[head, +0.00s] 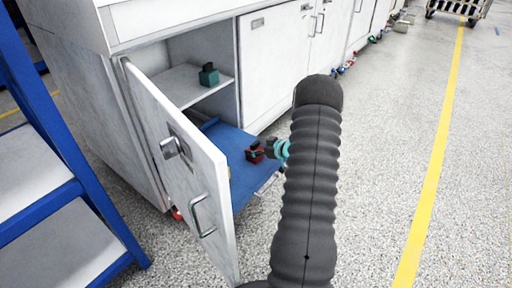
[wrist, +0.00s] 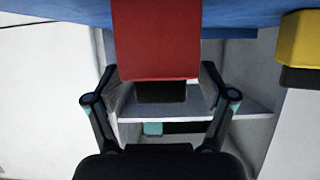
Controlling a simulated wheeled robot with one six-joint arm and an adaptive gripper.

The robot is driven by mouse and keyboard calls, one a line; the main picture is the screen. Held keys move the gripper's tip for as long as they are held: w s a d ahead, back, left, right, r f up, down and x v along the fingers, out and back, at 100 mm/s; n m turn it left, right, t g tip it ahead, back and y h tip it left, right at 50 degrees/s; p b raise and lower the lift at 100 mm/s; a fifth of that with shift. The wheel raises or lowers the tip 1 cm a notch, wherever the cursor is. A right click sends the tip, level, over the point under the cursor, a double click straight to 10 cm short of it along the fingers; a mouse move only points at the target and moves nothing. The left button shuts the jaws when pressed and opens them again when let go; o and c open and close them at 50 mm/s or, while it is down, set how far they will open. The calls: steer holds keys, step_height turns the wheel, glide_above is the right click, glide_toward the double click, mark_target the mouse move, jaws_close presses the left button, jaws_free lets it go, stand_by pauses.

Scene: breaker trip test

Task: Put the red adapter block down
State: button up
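The red adapter block (head: 255,155) is at the blue surface (head: 226,140) low in the open cabinet; I cannot tell whether it rests on it or hangs just above. In the wrist view the red block (wrist: 157,40) is straight ahead, with its dark grip (wrist: 161,92) facing me. My gripper (wrist: 163,78) has one finger on each side of that grip, with narrow gaps visible beside it, so it looks open. In the head view my gripper (head: 271,149) is at the block's right side, partly hidden by my arm.
The open cabinet door (head: 180,160) stands left of the block. A teal block (head: 209,75) sits on the upper shelf (head: 190,88). A yellow block (wrist: 298,38) is beside the red one. A blue-framed rack (head: 62,150) stands at left. Floor at right is clear.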

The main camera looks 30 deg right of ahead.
steer(key=shift+r, duration=0.1)
steer(key=shift+s+d+r, duration=0.1)
steer(key=shift+s, duration=0.05)
steer(key=p+v, duration=0.1)
steer(key=v, duration=1)
steer(key=shift+s, duration=0.35)
stand_by(0.7)
